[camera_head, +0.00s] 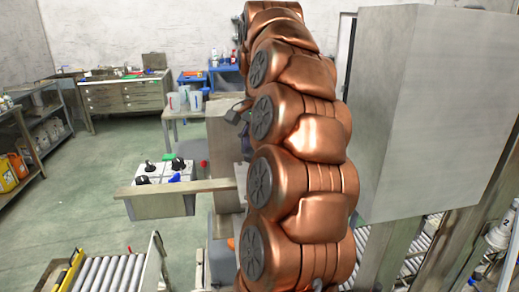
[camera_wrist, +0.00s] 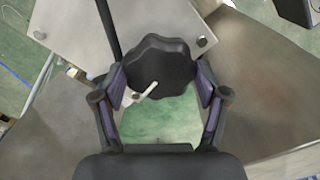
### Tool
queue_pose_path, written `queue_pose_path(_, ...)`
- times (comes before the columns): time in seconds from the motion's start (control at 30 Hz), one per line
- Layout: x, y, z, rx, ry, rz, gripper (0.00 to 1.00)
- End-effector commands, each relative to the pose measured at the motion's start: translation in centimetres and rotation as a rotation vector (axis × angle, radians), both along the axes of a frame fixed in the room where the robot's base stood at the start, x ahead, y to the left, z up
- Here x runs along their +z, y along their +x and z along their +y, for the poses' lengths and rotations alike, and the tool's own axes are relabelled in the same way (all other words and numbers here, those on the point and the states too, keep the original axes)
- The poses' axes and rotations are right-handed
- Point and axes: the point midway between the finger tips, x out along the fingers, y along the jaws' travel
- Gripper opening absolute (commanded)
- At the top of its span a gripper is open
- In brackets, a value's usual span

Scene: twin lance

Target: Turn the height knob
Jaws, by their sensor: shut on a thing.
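A black lobed knob (camera_wrist: 160,58) fills the space between the two fingers of my gripper (camera_wrist: 160,84) in the wrist view. The fingers are shut on its left and right sides. A small pale lever or pointer (camera_wrist: 145,91) shows just below the knob. The knob sits in front of a light grey metal plate (camera_wrist: 80,25). No marking on the knob is readable. In the head view my copper-coloured arm stands in the middle and hides much behind it; the grip on the knob does not show clearly there.
A white panel box (camera_head: 165,172) with black knobs stands left of my arm, behind a metal ledge (camera_head: 165,190). A large grey cabinet (camera_head: 425,110) is close on the right. A roller conveyor (camera_head: 115,275) lies at lower left. The green floor at left is clear.

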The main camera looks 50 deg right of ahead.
Motion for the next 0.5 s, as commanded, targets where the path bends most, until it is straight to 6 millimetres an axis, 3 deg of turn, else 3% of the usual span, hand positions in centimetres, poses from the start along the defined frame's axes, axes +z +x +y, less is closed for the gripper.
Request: queue_pose_path(0.5,0.07,0.08,0.11,0.492,0.002,0.002,0.38)
